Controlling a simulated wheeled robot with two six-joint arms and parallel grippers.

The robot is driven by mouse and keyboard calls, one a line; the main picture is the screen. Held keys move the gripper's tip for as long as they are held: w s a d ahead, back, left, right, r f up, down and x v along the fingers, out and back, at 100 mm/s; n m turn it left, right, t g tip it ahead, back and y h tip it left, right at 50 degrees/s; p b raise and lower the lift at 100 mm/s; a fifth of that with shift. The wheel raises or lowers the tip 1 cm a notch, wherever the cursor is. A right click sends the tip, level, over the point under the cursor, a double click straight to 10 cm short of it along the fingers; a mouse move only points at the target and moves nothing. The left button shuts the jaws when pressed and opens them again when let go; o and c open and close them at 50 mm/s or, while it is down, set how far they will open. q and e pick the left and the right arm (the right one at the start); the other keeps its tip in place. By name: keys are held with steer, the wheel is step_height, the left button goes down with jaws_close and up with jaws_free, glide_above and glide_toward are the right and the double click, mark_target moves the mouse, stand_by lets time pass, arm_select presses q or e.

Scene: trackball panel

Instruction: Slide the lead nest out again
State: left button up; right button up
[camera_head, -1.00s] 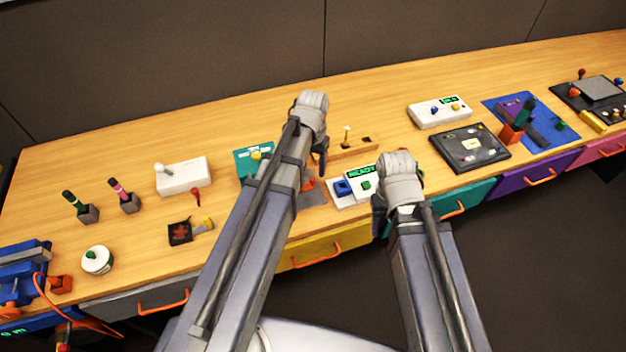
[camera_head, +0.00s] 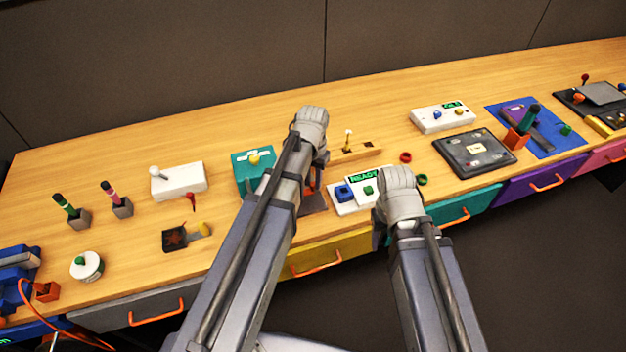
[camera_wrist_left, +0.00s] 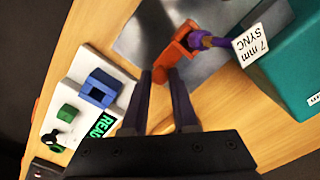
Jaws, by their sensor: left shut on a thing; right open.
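An orange L-shaped piece (camera_wrist_left: 172,52), which may be the lead nest, lies over a grey metal plate (camera_wrist_left: 145,35). A purple lead (camera_wrist_left: 205,40) with a "7 mm SYNC" tag (camera_wrist_left: 252,44) runs from its upper end towards a teal box (camera_wrist_left: 290,60). My left gripper (camera_wrist_left: 159,76) is shut on the near end of the orange piece. In the head view my left arm largely hides it. A white panel (camera_wrist_left: 70,115) with a blue slotted block (camera_wrist_left: 100,88) and a READY display (camera_wrist_left: 102,124) is beside it. My right gripper (camera_head: 379,230) is open; its fingertips are mostly hidden.
A red ring (camera_head: 405,157) and a green ring (camera_head: 421,180) lie near my right wrist. A black tray (camera_head: 472,153) is further right. Drawers with orange handles line the front edge.

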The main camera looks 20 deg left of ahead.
arm_select(q)
jaws_close()
stand_by(0.9)
